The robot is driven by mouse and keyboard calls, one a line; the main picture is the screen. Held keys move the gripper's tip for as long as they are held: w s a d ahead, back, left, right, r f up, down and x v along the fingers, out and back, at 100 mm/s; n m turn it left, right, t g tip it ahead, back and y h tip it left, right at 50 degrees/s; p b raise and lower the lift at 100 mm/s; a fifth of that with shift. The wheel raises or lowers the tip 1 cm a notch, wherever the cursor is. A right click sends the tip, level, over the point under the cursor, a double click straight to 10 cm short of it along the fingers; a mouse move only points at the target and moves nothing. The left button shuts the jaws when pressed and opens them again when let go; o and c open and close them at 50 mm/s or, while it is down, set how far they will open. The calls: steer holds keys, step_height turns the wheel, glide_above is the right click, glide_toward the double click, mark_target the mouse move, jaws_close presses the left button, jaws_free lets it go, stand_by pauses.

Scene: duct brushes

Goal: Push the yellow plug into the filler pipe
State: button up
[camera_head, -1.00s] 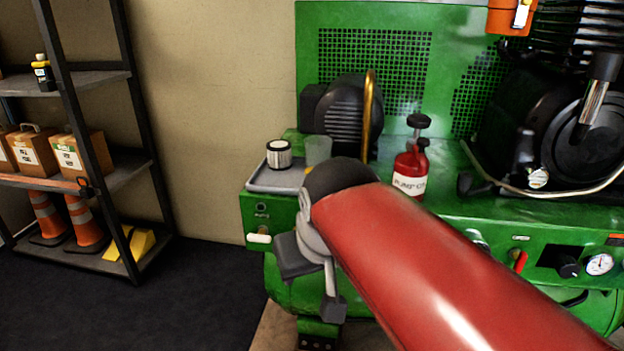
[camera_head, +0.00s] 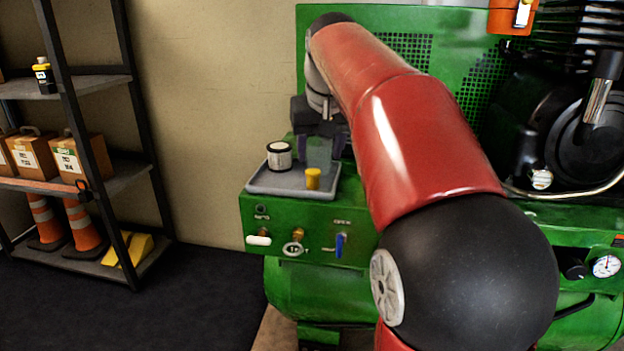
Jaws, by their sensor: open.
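The small yellow plug (camera_head: 313,178) stands upright near the front right of the grey tray (camera_head: 262,184) on the green machine. My gripper (camera_head: 320,156) is open and points down over the back right of the tray, behind the plug in the picture. Its dark fingers show at either side of a translucent cup (camera_head: 320,150); I cannot tell whether they touch it. The plug is apart from the fingers. I cannot make out the filler pipe for sure; my red arm covers much of the machine's middle.
Below the tray, the green panel carries a blue-handled valve (camera_head: 341,244) and brass fittings (camera_head: 298,236). A shelf rack (camera_head: 130,180) stands at the left, with open floor between.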

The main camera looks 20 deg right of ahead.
mark_target(314, 173)
steer(key=shift+x, duration=1.2)
steer(key=shift+w+f, duration=0.1)
steer(key=shift+f, duration=0.05)
steer(key=x, duration=0.2)
steer(key=b+x, duration=0.1)
steer(key=x, duration=0.2)
steer(key=shift+w+a, duration=0.1)
steer(key=shift+w, duration=0.3)
steer(key=c, duration=1)
